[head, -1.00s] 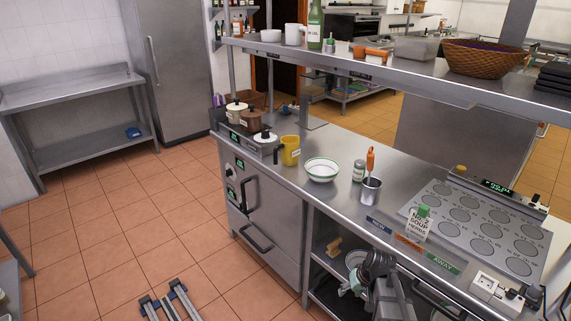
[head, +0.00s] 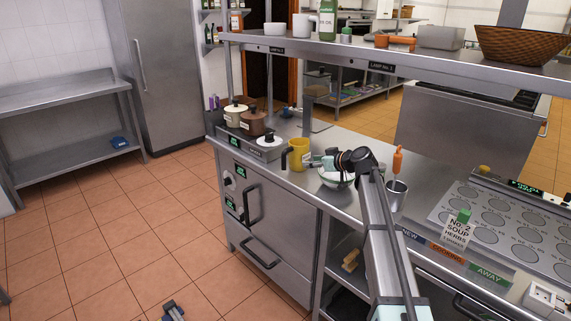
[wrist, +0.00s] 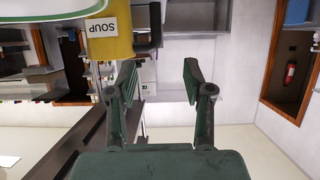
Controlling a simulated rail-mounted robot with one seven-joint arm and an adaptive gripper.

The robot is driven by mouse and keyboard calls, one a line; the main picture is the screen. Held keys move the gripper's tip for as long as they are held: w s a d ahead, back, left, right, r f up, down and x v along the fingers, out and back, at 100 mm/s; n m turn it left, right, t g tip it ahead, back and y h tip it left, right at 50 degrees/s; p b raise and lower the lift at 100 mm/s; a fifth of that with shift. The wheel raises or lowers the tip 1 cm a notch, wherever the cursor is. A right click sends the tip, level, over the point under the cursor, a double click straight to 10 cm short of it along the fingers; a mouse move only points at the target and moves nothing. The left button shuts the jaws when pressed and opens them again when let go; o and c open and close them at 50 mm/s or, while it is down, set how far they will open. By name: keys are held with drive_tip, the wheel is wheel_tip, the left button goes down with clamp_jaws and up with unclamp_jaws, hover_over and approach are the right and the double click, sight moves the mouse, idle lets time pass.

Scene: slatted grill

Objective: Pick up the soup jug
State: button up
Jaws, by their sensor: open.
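The soup jug (head: 298,156) is yellow with a dark handle on its left side. It stands upright on the steel counter, near the left end. In the wrist view the jug (wrist: 108,46) shows at the top, upside down, with a white "SOUP" label and its dark handle to the right. The jug lies beyond the fingertips, toward the left finger. Whether they touch is unclear.
A white, green-rimmed bowl (head: 329,178) is partly hidden behind my arm; its rim (wrist: 60,14) fills the wrist view's top left. A steel cup (head: 396,196) with an orange-handled tool stands to the right. Pots (head: 253,122) stand behind the jug. An overhead shelf (head: 420,60) spans the counter.

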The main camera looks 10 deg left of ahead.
sight(284, 161)
drive_tip(key=p+x, duration=0.3)
drive_tip(key=x, duration=0.9)
drive_tip(key=shift+w+a+f+p, duration=0.15)
drive_tip(key=shift+w+a+p, duration=0.1)
drive_tip(key=shift+p, duration=0.1)
drive_tip(key=p+x, duration=0.1)
drive_tip(key=x, duration=0.1)
drive_tip(key=p+x, duration=0.1)
drive_tip(key=x, duration=0.1)
drive_tip(key=shift+w+a+p, duration=0.1)
drive_tip(key=shift+w+p, duration=0.2)
drive_tip(key=shift+w, duration=0.25)
drive_tip(key=shift+a+f, duration=0.15)
drive_tip(key=shift+f, duration=0.05)
drive_tip(key=shift+w, duration=0.1)
clamp_jaws()
